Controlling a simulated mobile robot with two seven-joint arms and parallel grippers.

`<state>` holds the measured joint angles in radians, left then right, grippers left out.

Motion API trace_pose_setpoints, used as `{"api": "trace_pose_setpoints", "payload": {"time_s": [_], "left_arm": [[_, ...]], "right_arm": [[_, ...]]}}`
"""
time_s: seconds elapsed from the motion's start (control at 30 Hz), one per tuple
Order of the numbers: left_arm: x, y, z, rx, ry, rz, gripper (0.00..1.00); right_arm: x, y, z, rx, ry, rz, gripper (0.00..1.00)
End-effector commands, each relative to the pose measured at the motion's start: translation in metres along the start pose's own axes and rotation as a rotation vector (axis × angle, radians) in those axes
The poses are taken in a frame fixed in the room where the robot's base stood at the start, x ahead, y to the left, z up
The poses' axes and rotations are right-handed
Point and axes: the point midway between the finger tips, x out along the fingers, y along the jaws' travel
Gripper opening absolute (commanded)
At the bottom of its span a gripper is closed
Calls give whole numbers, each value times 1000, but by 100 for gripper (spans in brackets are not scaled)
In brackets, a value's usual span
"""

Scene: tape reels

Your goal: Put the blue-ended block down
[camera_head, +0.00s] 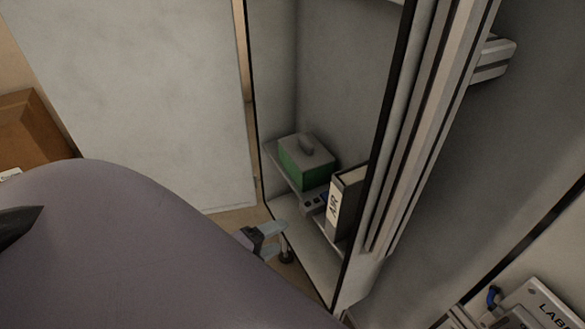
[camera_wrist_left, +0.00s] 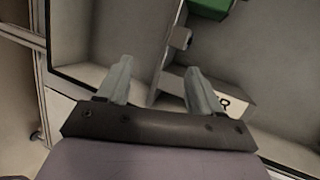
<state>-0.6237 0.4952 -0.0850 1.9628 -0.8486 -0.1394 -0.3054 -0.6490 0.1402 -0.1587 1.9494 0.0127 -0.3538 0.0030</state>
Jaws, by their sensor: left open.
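The blue-ended block (camera_head: 312,204) appears as a small grey piece with dark round marks and a blue end, on the shelf between a green box and a binder. What looks like its grey end shows in the left wrist view (camera_wrist_left: 180,38), at the shelf edge. My left gripper (camera_head: 284,240) is in front of and below the shelf, apart from the block. In the left wrist view its two fingers (camera_wrist_left: 158,66) are spread with nothing between them. My right gripper is not in view.
The green box (camera_head: 303,167) with a grey lid stands left of the block; the dark binder (camera_head: 347,203) with a white label stands right. A cabinet post (camera_head: 420,130) rises to the right. A brown box (camera_head: 33,130) is at far left. My arm hides the lower left.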

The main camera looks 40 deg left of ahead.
Motion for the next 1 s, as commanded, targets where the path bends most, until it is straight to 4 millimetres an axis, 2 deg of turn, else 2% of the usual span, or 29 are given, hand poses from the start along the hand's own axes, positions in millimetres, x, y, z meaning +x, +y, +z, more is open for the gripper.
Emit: {"api": "trace_pose_setpoints", "payload": {"time_s": [0.03,0.2,0.3,0.4,0.5,0.6,0.87,1.0], "left_arm": [[-1,11,-8,-186,-26,26,66],[-6,46,-42,-789,-102,126,66],[-8,62,-65,-1088,-136,184,66],[-10,71,-86,-1309,-158,232,66],[-11,76,-100,-1445,-170,265,66],[-12,78,-106,-1505,-175,279,66],[-12,78,-107,-1511,-175,282,66],[-15,69,-107,-1509,-174,281,66]], "right_arm": [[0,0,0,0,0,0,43],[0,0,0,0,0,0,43],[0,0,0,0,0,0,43],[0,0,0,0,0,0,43],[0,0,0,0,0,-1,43],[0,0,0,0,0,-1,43],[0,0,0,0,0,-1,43],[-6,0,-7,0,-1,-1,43]]}}
